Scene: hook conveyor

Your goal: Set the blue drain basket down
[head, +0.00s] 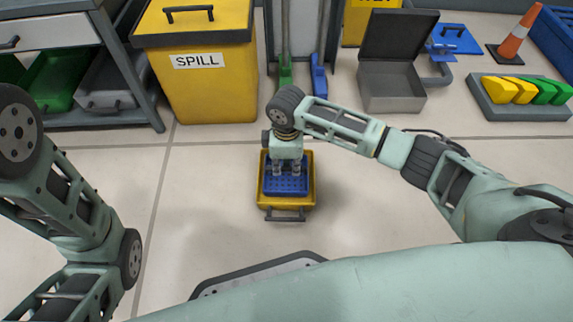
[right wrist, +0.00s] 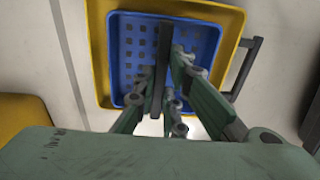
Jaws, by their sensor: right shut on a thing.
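The blue drain basket (head: 285,188) is a shallow square tray with a grid of holes. It lines up with a yellow bin (head: 306,202) that has a dark front handle, its yellow rim showing all round. I cannot tell whether the basket rests in the bin or hangs just above it. My right gripper (head: 288,168) points down over the basket's middle and is shut on it. In the right wrist view the fingers (right wrist: 170,68) partly hide the basket (right wrist: 130,45), which sits within the outline of the yellow bin (right wrist: 101,50). My left gripper is out of the picture.
A yellow SPILL bin (head: 200,85) and a drawer unit (head: 100,120) stand at the back left. Behind are green and blue tools (head: 318,80), an open grey box (head: 392,88), a rack of yellow and green wedges (head: 520,110) and a cone (head: 515,40). Floor around the yellow bin is clear.

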